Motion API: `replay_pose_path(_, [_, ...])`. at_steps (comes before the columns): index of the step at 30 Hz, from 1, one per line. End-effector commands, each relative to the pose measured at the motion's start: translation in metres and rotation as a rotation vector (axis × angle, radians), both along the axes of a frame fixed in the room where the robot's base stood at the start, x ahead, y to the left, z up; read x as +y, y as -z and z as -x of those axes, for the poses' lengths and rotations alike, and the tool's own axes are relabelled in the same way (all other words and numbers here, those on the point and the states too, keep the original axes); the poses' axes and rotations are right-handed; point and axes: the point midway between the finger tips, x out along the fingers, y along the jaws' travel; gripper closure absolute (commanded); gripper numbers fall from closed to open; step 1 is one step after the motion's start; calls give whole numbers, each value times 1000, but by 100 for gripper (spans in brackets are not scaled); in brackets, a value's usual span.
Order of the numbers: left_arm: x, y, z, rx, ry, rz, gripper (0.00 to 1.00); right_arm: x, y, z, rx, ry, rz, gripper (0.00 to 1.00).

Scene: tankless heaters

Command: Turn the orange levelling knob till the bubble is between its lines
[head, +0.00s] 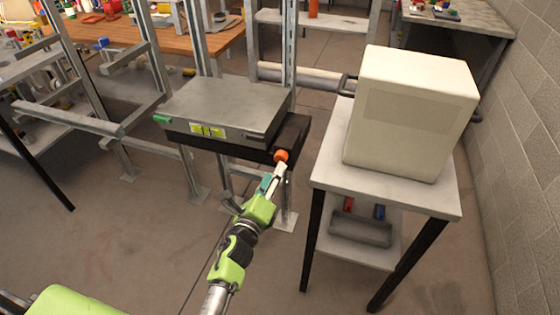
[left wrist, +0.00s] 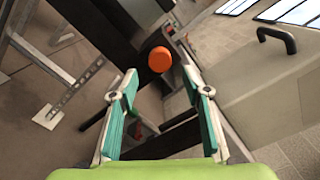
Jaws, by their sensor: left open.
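The orange levelling knob (head: 281,155) sits at the front right corner of a dark base under a flat grey plate (head: 225,103). Two yellow-green level windows (head: 207,131) are on the plate's front edge; the bubble and its lines are too small to make out. My left gripper (head: 279,171) is just in front of the knob, pointing at it. In the left wrist view the knob (left wrist: 159,59) appears beyond and between the open, empty fingers (left wrist: 160,80). Whether a finger touches it I cannot tell. My right gripper is not in view.
A white box-shaped unit (head: 412,112) with dark handles stands on a small table (head: 390,195) close on the right. A grey tray (head: 360,229) is on its lower shelf. Metal frame posts (head: 195,40) rise behind the plate. The floor in front is clear.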

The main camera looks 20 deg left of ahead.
Motion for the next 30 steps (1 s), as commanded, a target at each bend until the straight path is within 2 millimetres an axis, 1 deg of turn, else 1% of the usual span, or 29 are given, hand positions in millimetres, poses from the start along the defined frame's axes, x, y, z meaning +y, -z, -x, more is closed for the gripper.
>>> replay_pose_path(1, [0, -2, -12, -1, 0, 2, 56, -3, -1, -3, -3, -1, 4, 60])
replay_pose_path(3, [0, -1, -25, -1, -2, 3, 56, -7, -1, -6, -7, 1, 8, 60])
replay_pose_path(6, [-2, 0, -40, 0, -1, 3, 56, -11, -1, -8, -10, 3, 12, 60])
replay_pose_path(9, [-2, 0, -51, -1, -1, 2, 56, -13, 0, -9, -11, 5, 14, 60])
replay_pose_path(15, [-2, 1, -60, 1, 0, 2, 56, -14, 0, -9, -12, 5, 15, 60])
replay_pose_path(22, [-2, 1, -61, 1, -1, 2, 56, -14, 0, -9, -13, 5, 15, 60])
replay_pose_path(23, [-2, 1, -61, 1, -1, 2, 59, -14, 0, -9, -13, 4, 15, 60])
replay_pose_path(24, [-2, 1, -61, 1, -1, 2, 69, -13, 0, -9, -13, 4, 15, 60])
replay_pose_path(26, [-2, 1, -60, 1, -1, 2, 85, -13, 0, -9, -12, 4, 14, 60])
replay_pose_path(27, [-2, 1, -60, 1, -1, 2, 95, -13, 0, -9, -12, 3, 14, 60])
replay_pose_path(30, [-2, 1, -60, 1, -1, 2, 94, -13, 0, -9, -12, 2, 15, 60])
